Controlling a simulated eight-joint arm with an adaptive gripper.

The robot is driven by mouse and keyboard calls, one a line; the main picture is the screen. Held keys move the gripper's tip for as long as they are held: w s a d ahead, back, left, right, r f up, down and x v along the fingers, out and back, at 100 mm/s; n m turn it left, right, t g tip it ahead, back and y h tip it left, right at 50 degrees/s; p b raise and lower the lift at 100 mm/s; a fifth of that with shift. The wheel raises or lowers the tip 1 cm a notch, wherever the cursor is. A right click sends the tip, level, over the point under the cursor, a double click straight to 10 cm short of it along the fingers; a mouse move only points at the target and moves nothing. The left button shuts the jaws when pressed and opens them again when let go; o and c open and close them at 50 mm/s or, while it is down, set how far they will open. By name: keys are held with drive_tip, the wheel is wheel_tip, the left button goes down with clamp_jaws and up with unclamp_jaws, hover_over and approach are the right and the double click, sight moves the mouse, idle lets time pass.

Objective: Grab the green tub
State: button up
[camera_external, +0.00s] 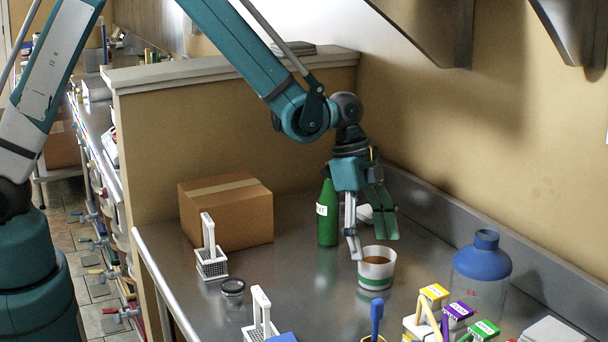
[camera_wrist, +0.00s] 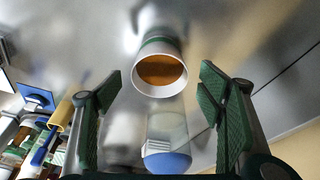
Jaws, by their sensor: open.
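The tub (camera_external: 376,283) is white with a green band and holds something brown-orange. It stands upright on the steel counter. In the wrist view its white rim, brown contents and part of the green band (camera_wrist: 158,42) show near the top centre. My gripper (camera_external: 371,240) points down just above and behind the tub, its fingers spread and empty. In the wrist view the green-padded fingers of my gripper (camera_wrist: 155,95) stand left and right, with the tub ahead between their lines. No finger visibly grips the tub.
A green bottle (camera_external: 328,215) stands close left of my gripper. A blue-capped clear jug (camera_external: 483,262) is at the right. A cardboard box (camera_external: 226,212), white wire baskets (camera_external: 211,264) and a small jar (camera_external: 233,288) are left. Coloured cartons (camera_external: 458,312) crowd the front right.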

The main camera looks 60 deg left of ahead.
sight(377, 261)
drive_tip(key=shift+d+f, duration=0.1)
drive_tip(key=shift+f, duration=0.1)
idle(0.3)
drive_tip(key=shift+x, duration=2.5)
drive_tip(key=c, duration=1.2)
drive_tip(key=shift+o, duration=0.2)
drive_tip(key=shift+r, duration=0.1)
wheel_tip(377, 261, up, 10)
